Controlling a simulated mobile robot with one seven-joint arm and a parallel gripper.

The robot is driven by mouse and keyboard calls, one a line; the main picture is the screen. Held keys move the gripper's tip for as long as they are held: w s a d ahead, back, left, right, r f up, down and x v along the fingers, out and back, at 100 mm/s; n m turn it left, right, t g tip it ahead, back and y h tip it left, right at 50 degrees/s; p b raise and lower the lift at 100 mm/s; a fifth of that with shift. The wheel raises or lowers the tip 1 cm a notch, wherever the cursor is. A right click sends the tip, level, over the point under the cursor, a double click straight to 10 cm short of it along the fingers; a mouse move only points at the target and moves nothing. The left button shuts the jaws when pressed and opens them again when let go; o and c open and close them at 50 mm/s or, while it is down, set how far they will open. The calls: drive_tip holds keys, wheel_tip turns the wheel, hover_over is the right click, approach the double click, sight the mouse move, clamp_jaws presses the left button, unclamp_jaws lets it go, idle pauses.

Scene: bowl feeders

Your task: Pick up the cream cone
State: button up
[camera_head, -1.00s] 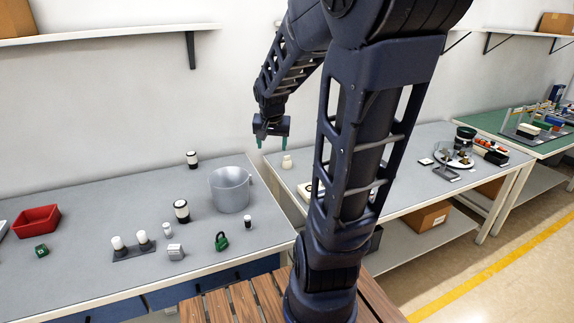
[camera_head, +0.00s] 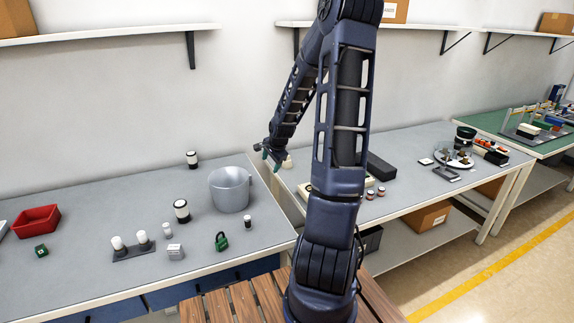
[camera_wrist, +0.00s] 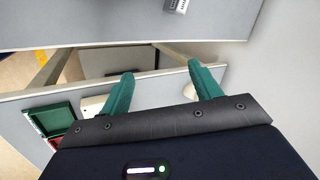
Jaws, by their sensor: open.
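The cream cone (camera_head: 288,162) stands near the left end of the right-hand grey table, close to the wall, in the head view. My gripper (camera_head: 271,160) is just left of it there, pointing down, and covers part of it. Whether they touch cannot be told. In the wrist view my gripper (camera_wrist: 161,70) has its two green fingers spread, with nothing between them but the table edge and the gap. A pale shape (camera_wrist: 189,91) beside the right finger may be the cone, mostly hidden.
A grey mug-like bowl (camera_head: 230,190) stands on the left table (camera_head: 90,270), across a narrow gap from the right table. A black block (camera_head: 381,167) and small jars (camera_head: 370,194) lie further right. A wall shelf (camera_head: 110,31) runs above.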

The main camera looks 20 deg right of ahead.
sight(287, 161)
drive_tip(key=w+d+f+m+t, duration=0.2)
drive_tip(key=w+d+f+m, duration=0.1)
drive_tip(key=w+d+m, duration=0.1)
drive_tip(key=w+d+f+m+t+y, duration=0.1)
drive_tip(key=w+d+f+m+t, duration=0.1)
drive_tip(key=w+d+f+m, duration=0.2)
drive_tip(key=w+d+f+m+t+y, duration=0.1)
drive_tip(key=w+d+f+m+t, duration=0.1)
drive_tip(key=m, duration=0.5)
drive_tip(key=shift+w+d+f, duration=0.45)
drive_tip(key=shift+w+d, duration=0.1)
drive_tip(key=shift+w, duration=0.1)
drive_tip(key=shift+w+d+f, duration=0.45)
drive_tip(key=shift+w+d, duration=0.05)
drive_tip(key=shift+w, duration=0.15)
drive_tip(key=d+m, duration=0.1)
drive_tip(key=d, duration=0.1)
drive_tip(key=w+d+m+t, duration=0.1)
drive_tip(key=d+m, duration=0.1)
drive_tip(key=d+m+t+h, duration=0.1)
drive_tip(key=m, duration=0.1)
drive_tip(key=shift+w+d+r, duration=0.1)
drive_tip(key=shift+w+d, duration=0.2)
drive_tip(key=shift+d, duration=0.1)
drive_tip(key=shift+d+x, duration=0.15)
drive_tip(key=shift+x, duration=2.55)
drive_tip(key=shift+d+x, duration=0.15)
drive_tip(key=shift+x, duration=2.5)
drive_tip(key=shift+w+r, duration=0.15)
drive_tip(key=shift+c, duration=0.2)
